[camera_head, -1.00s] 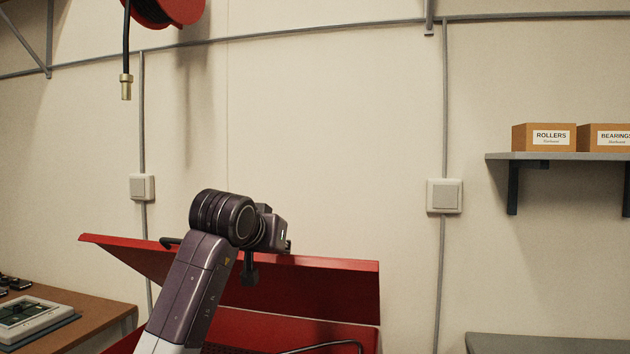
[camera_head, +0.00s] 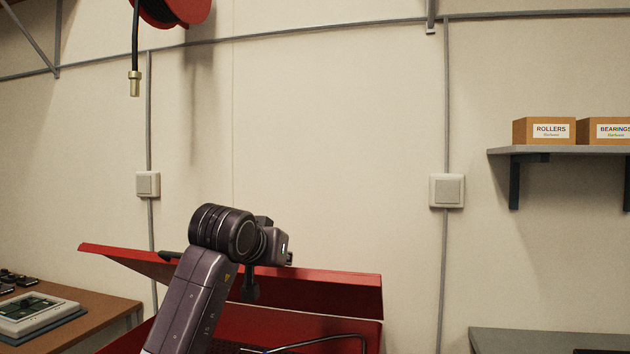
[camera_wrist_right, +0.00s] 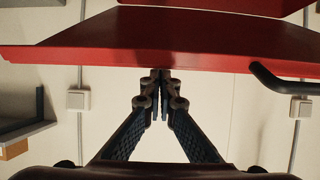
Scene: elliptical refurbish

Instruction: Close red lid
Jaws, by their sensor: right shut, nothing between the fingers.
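The red lid (camera_head: 325,290) is tilted open above a red box (camera_head: 325,328), with a gap between them. A black handle (camera_head: 170,256) sticks out at the lid's left part. My right arm reaches up in front of the lid, and my right gripper (camera_head: 251,291) hangs at the lid, partly hidden by my wrist. In the right wrist view, my right gripper (camera_wrist_right: 160,76) is shut and empty, its fingertips at the edge of the lid (camera_wrist_right: 160,42). I cannot tell if they touch it. The handle (camera_wrist_right: 280,80) is to the right there. My left gripper is out of view.
A brown table (camera_head: 90,315) with a device (camera_head: 35,313) stands at the left. A grey surface (camera_head: 540,342) is at the lower right. A wall shelf (camera_head: 560,152) holds boxes (camera_head: 541,131). A hose reel (camera_head: 170,10) hangs at the upper left.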

